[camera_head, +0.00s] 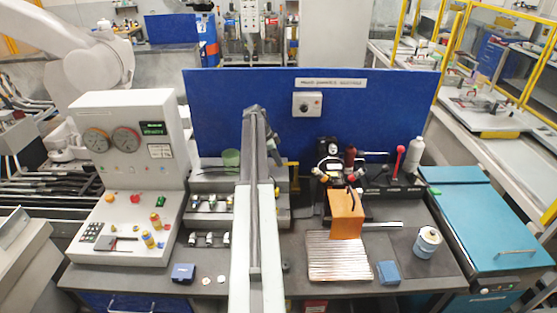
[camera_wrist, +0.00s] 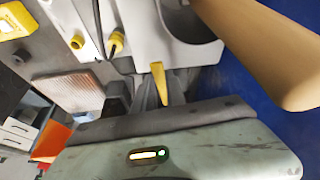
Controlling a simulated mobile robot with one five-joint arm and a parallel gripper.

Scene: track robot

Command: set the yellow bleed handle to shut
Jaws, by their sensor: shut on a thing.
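The yellow bleed handle (camera_wrist: 158,74) is a small narrow lever at the middle of the wrist view, below a pale grey housing (camera_wrist: 160,45). My gripper (camera_wrist: 163,94) is shut on the handle, with its dark fingers on either side of the lever's end. The lever's lower end and the finger contact are partly hidden. In the head view my arm reaches over the bench toward the blue back panel (camera_head: 220,110). My fingers and the handle cannot be clearly made out there.
A large tan cylinder (camera_wrist: 262,45) is close at the upper right of the wrist view. A yellow connector (camera_wrist: 115,38) with a black cable is left of the handle. In the head view an orange box (camera_head: 346,215) and a ribbed mat (camera_head: 338,260) lie right of my arm.

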